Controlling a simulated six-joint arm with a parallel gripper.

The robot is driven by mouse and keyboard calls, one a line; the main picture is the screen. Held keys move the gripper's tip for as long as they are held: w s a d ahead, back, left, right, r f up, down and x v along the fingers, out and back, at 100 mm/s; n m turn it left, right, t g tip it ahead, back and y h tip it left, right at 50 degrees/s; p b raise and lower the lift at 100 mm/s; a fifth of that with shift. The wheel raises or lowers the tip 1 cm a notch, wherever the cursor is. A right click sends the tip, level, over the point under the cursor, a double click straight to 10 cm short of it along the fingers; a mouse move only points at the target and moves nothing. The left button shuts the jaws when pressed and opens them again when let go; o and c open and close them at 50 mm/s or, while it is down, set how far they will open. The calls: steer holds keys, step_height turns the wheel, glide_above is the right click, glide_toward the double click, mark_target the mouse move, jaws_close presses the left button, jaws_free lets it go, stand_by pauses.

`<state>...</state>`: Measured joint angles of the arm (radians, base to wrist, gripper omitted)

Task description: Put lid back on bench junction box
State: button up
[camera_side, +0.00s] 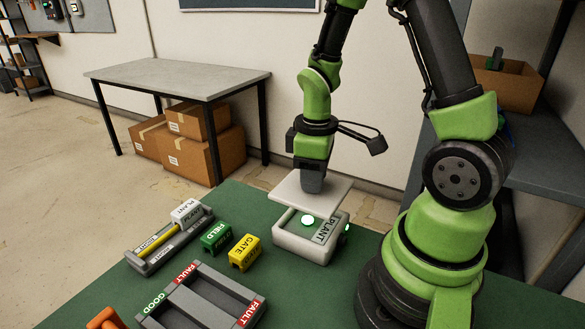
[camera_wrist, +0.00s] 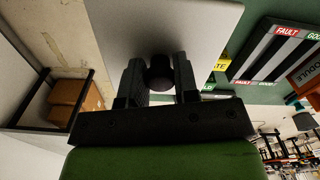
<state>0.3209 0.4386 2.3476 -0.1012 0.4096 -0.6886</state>
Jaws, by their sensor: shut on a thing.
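The white square lid (camera_side: 311,190) hangs level just above the junction box (camera_side: 303,243), a white open-topped box marked PLANT on the green bench. A round pale-green glowing part (camera_side: 308,220) shows inside the box. My gripper (camera_side: 311,188) is above the lid. In the wrist view my gripper (camera_wrist: 160,75) is shut on the dark round knob (camera_wrist: 161,72) at the middle of the lid (camera_wrist: 165,25). The lid hides the back of the box in the side view, and the whole box in the wrist view.
Left of the box stand a green FIELD block (camera_side: 216,237) and a yellow GATE block (camera_side: 245,252). Beyond them is a grey holder (camera_side: 158,250) with a PLANT block (camera_side: 187,212). A grey tray (camera_side: 203,300) with GOOD and FAULT labels lies in front.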

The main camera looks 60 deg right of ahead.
steer(key=shift+s+f, duration=0.15)
steer(key=shift+f, duration=3.05)
steer(key=shift+f, duration=0.15)
steer(key=o, duration=1.5)
steer(key=shift+r, duration=3.5)
steer(key=shift+c, duration=0.2)
